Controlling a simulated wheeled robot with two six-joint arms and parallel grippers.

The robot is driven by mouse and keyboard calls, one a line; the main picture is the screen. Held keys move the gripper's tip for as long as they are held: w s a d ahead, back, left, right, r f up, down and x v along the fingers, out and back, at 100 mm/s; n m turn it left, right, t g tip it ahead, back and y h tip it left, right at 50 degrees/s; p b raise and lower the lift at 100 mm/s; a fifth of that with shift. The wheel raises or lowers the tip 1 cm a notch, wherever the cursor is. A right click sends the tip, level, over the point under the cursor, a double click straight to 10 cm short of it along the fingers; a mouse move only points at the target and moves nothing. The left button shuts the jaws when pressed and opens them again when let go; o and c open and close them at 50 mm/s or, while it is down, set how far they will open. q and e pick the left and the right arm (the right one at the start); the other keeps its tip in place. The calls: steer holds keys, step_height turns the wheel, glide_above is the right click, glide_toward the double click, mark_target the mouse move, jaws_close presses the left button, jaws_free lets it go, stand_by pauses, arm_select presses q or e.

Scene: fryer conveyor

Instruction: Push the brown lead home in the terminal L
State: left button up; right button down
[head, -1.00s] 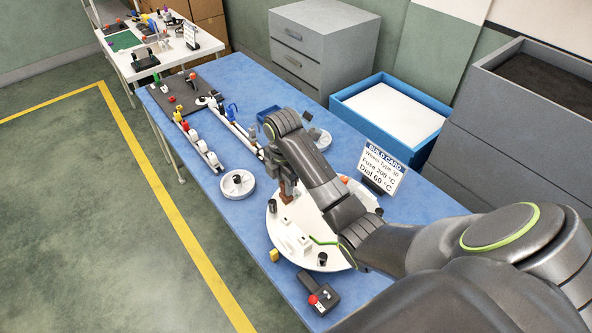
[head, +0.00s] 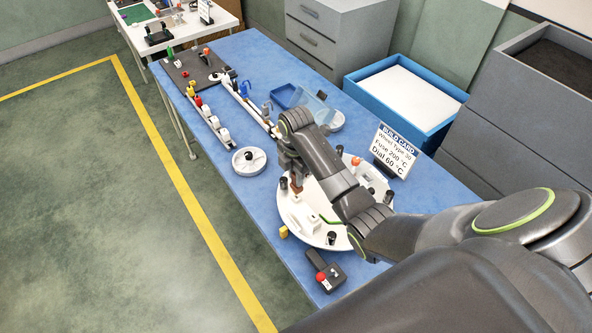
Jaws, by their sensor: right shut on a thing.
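My right gripper (head: 296,181) points down over the left part of the round white plate (head: 318,240). It is shut on a small brown piece, which I take to be the brown lead (head: 297,188). The lead's lower end is at or just above a white block (head: 294,201) on the plate. I cannot tell whether it sits inside a terminal. The terminal L label cannot be read at this size. A green lead (head: 329,220) lies on the plate, partly behind my right arm. My left gripper is not in view.
A build card (head: 393,153) stands right of the plate. The table's left front is clear.

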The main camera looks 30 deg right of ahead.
steer(key=shift+f, duration=0.25)
steer(key=shift+f+b, duration=0.45)
steer(key=shift+f, duration=0.7)
stand_by(1.5)
steer(key=c, duration=1.2)
jaws_free()
steer(key=shift+o, duration=0.2)
steer(key=shift+r+p, duration=0.55)
steer(key=shift+r, duration=2.55)
steer(key=shift+f, duration=0.1)
